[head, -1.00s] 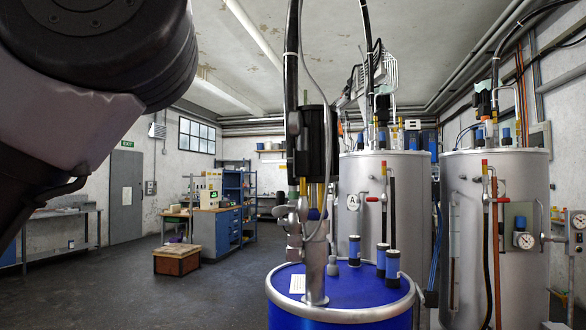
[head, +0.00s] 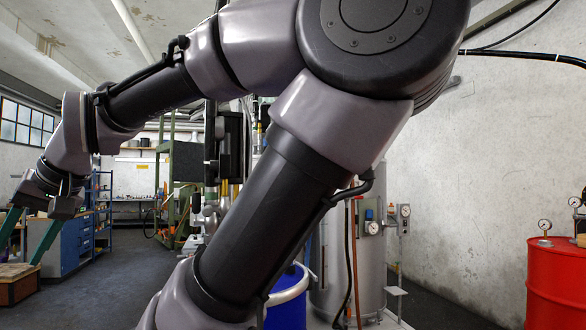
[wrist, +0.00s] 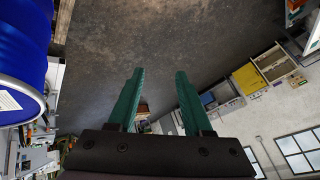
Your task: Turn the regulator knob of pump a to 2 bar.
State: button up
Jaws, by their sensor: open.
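My gripper (head: 20,245) hangs at the far left of the head view, its two green fingers apart. In the wrist view (wrist: 158,75) the fingers are open, with nothing between them. A dark pump body (head: 230,150) stands behind my arm, mostly hidden, above the blue drum (head: 288,312). A pressure gauge (head: 373,228) sits on the grey tank (head: 335,260), with a second gauge (head: 404,211) beside it. I cannot tell which pump is a. No regulator knob or gauge reading can be made out. My gripper is far from the gauges.
My arm crosses most of the head view. A red drum (head: 560,285) with gauges (head: 545,226) stands at right. A blue workbench (head: 68,245) stands at left, behind my gripper. Open dark floor (wrist: 130,30) shows in the wrist view, with the blue drum (wrist: 22,60) at left.

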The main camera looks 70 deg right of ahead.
aim_at(214, 164)
jog(key=i+l+z, duration=0.1)
jog(key=z, duration=0.3)
jog(key=i+z, duration=0.15)
jog(key=z, duration=0.3)
jog(key=i+z, duration=0.1)
jog(key=z, duration=0.3)
jog(key=i+z, duration=0.15)
jog(key=z, duration=0.25)
jog(key=k, duration=0.15)
jog(key=j, duration=0.35)
jog(key=k+j+z, duration=0.1)
jog(key=j, duration=0.25)
jog(key=i+j, duration=0.1)
jog(key=j, duration=0.3)
